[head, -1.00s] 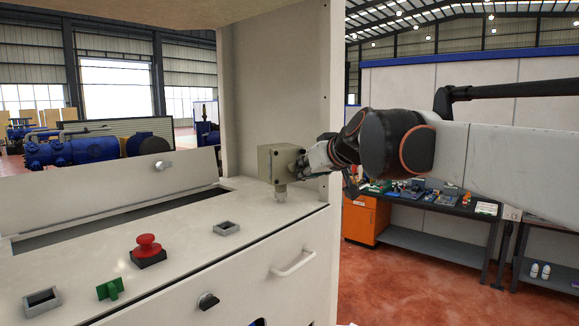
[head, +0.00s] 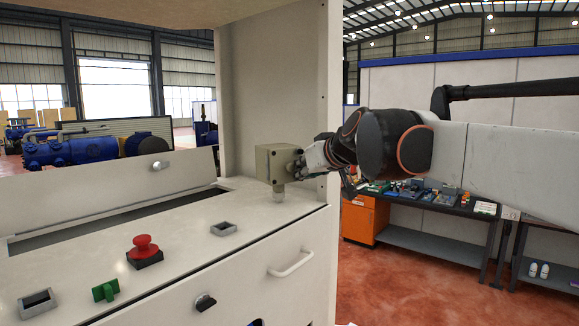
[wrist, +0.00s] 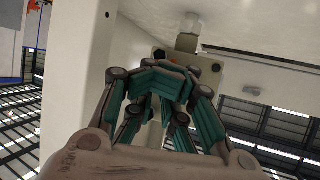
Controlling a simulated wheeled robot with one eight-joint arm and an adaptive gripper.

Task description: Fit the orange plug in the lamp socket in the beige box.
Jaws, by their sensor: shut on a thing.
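There, the teal-padded fingers (wrist: 163,88) are closed together in front of the box face. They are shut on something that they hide.
The white machine top (head: 190,255) carries a red push button (head: 143,246), a green knob (head: 105,290) and square frames (head: 223,228). A white upright panel (head: 283,90) rises behind the box. A workbench (head: 440,205) with parts stands behind on the right.

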